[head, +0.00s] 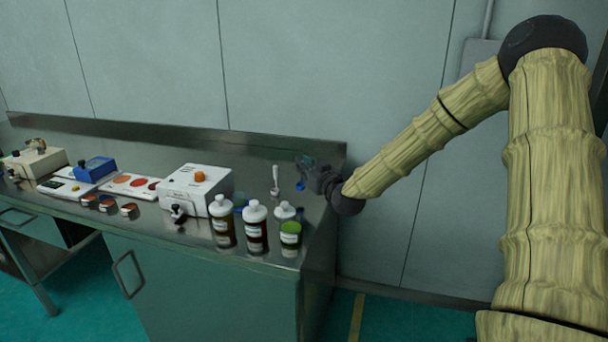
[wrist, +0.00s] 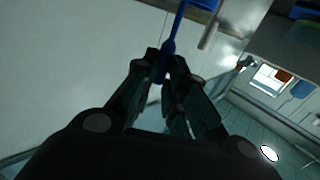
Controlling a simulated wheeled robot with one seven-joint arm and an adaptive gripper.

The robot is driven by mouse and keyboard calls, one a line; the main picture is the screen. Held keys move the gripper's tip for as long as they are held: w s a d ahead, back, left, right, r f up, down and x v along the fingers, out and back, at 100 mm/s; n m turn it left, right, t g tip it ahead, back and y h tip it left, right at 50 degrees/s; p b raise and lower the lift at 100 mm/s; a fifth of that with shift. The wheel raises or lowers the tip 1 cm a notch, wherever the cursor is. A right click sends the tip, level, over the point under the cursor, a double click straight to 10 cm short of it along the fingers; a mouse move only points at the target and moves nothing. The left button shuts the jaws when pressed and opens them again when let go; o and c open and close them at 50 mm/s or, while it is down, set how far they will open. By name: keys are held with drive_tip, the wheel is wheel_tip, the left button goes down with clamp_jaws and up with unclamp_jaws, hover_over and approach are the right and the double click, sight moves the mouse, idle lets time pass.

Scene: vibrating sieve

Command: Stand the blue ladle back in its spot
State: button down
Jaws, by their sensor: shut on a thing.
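The blue ladle (wrist: 171,46) is between my fingertips in the wrist view, its handle pinched and running up toward the top edge. In the head view a small blue part of the ladle (head: 299,186) shows just left of my gripper. My gripper (head: 309,172) is shut on the ladle, above the right end of the steel bench; its fingertips also show in the wrist view (wrist: 166,68). A white ladle (head: 275,180) stands upright on the bench, left of my gripper. The blue ladle's spot cannot be made out.
Three white-capped bottles (head: 255,230) stand at the front right of the bench (head: 190,153). A white box with an orange knob (head: 197,188) is left of them. Farther left are flat panels, small dark-sided cups (head: 108,204) and a blue device (head: 95,169).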

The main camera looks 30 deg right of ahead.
drive_tip(key=shift+w, duration=0.3)
drive_tip(key=shift+w+f, duration=0.2)
drive_tip(key=shift+f, duration=1.6)
drive_tip(key=shift+f, duration=0.1)
drive_tip(key=c, duration=1.5)
unclamp_jaws()
drive_tip(key=shift+d, duration=0.1)
drive_tip(key=shift+o, duration=0.2)
